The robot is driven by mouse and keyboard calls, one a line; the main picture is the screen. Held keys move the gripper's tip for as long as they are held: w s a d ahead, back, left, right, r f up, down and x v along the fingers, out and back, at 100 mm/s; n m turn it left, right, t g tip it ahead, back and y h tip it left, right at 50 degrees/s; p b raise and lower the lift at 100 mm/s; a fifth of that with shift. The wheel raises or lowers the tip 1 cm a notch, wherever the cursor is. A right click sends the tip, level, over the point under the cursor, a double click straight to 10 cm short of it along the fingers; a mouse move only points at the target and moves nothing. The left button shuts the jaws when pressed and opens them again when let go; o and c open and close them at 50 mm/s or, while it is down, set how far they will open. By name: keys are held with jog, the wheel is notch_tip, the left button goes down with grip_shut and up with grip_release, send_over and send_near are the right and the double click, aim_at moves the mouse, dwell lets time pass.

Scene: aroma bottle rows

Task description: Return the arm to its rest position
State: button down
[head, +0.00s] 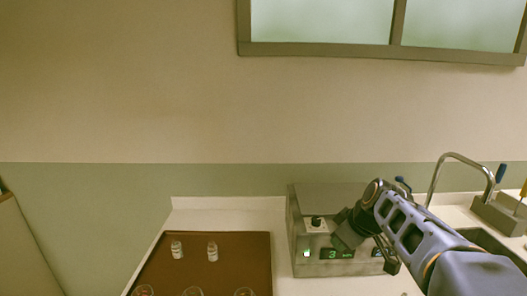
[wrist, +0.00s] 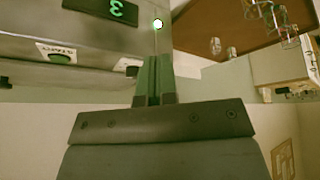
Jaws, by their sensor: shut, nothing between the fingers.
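My gripper shows in the wrist view (wrist: 154,65), its two green-grey fingers together with nothing between them. In the head view my arm reaches in from the lower right, bent, and its dark gripper end is in front of the metal box (head: 300,215). The fingertips cannot be made out there. In the wrist view the box's front (wrist: 95,48) lies beyond the fingers, with a green "3" display and a START button (wrist: 60,58). I cannot tell whether the fingers touch it.
A brown tray (head: 225,272) with small clear bottles (head: 212,252) sits on the white counter (head: 230,203) to the left. A sink tap (head: 436,180) and a grey holder (head: 498,214) stand at the right. The wall above is clear up to the window (head: 320,20).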

jog(key=s+a+f+m+h, duration=0.1)
jog(key=s+f+m, duration=0.2)
jog(key=s, duration=0.3)
jog(key=s+a+f+m+h, duration=0.1)
jog(key=s+f+m+h, duration=0.1)
jog(key=s+f+m, duration=0.2)
jog(key=s+m, duration=0.1)
jog(key=s, duration=0.2)
jog(key=shift+s+a+f+g, duration=0.2)
jog(key=shift+a+f+g, duration=0.05)
jog(key=shift+a+g, duration=0.05)
jog(key=c, duration=1.8)
grip_release()
dwell(3.9)
